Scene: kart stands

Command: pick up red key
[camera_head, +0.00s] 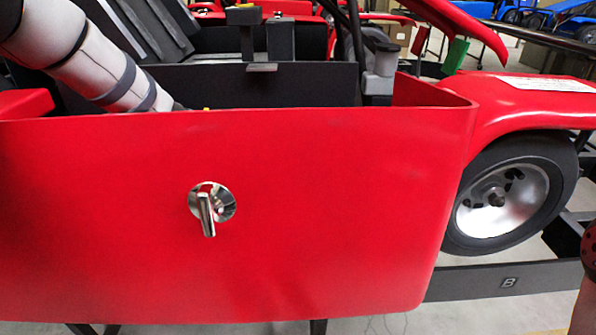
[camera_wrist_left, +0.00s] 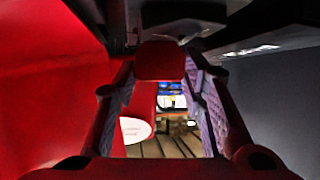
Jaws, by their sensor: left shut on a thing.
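In the left wrist view a small red block-like piece, which looks like the red key (camera_wrist_left: 160,60), sits between the fingers of my left gripper (camera_wrist_left: 158,84). The fingers stand on either side of it, with their pads facing inward, and the gripper is shut on it. Only its blunt red face shows; the rest of it is hidden. In the head view my left arm reaches down from the upper left behind the red kart side panel (camera_head: 330,200), which hides the gripper and the key.
A metal latch handle (camera_head: 207,210) is on the panel's outer face. A wheel (camera_head: 500,205) and a dark rail (camera_head: 470,283) are at the right. Dark levers (camera_head: 243,35) and a grey post (camera_head: 378,70) stand inside the kart. Walls are close on both sides of the gripper.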

